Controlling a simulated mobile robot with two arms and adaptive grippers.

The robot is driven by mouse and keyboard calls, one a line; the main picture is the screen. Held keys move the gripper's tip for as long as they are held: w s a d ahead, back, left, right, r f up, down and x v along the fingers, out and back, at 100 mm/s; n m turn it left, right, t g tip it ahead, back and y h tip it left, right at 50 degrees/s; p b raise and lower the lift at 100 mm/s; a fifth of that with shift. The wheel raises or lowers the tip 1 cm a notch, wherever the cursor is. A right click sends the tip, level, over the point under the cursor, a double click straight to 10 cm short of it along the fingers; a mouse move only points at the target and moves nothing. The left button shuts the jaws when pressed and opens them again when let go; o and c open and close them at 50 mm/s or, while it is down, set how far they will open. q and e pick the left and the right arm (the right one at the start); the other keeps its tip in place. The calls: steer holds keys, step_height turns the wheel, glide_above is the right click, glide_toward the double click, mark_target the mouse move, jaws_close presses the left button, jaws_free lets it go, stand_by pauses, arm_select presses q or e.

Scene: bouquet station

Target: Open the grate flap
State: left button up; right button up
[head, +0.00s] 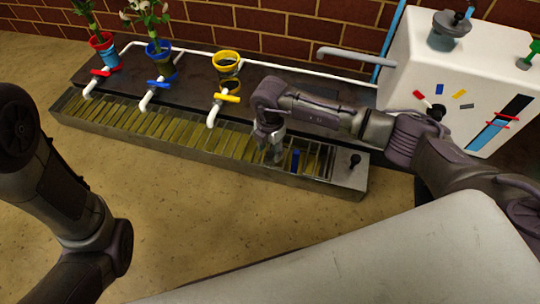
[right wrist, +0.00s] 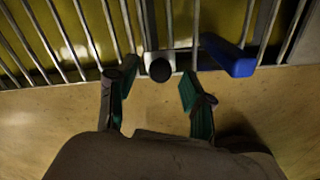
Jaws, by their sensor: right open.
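The grate (head: 180,130) is a row of metal bars over a long, low trough, lying flat. I cannot make out the flap's outline for certain. In the right wrist view the bars (right wrist: 105,25) run across the top, with a round black knob (right wrist: 160,70) on a pale piece at the grate's near edge. A blue piece (right wrist: 230,58) sits right of the knob; it also shows in the head view (head: 295,160). My right gripper (head: 269,150) is open and empty over the grate, its fingers (right wrist: 157,98) apart on either side below the knob. My left gripper is out of view.
A black knob (head: 354,161) stands on the trough's right end. Behind are red, blue and yellow pots (head: 227,64) and white pipes with coloured valves (head: 229,97). A white tank (head: 440,70) stands at the right. The floor in front is clear; a pale surface (head: 370,255) is nearest.

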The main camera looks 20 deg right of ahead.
steer(key=shift+f, duration=0.45)
jaws_close()
